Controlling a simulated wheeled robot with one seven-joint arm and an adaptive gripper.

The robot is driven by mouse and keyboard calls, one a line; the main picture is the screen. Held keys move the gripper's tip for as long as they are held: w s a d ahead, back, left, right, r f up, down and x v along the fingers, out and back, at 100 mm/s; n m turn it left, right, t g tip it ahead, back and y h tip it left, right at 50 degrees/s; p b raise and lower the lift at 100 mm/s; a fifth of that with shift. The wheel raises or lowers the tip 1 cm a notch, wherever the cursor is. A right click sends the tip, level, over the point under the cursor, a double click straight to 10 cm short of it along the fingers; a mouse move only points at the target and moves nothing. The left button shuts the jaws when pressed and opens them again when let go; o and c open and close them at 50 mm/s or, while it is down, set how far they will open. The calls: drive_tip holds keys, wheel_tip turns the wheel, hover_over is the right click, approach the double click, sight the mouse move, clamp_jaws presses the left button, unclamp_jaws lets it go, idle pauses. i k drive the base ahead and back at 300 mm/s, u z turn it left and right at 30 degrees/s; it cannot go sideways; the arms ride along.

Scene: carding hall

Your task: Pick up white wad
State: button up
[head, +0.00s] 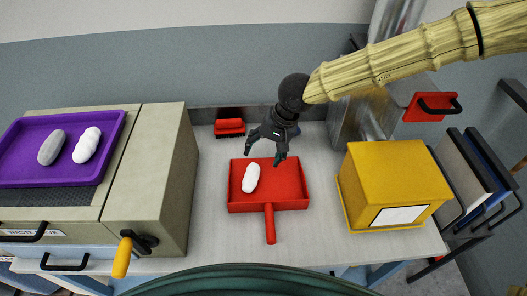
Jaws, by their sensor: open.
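A white wad (251,178) lies in a red dustpan (290,188) on the pale bench, towards the pan's left side. A second white wad (87,145) lies on a purple tray (45,180) at the far left, beside a grey wad (51,147). My gripper (264,156) is open and empty, with its dark fingers pointing down. In the picture it shows just above and right of the wad in the dustpan, apart from it. Its height above the pan is hard to tell.
A yellow box (395,175) stands right of the dustpan. A beige machine (150,180) with a yellow-handled crank (123,256) stands to its left. A red-backed brush (229,127) lies behind. Bare bench surrounds the dustpan.

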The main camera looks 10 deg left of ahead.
sight(87, 145)
drive_tip(key=k, duration=1)
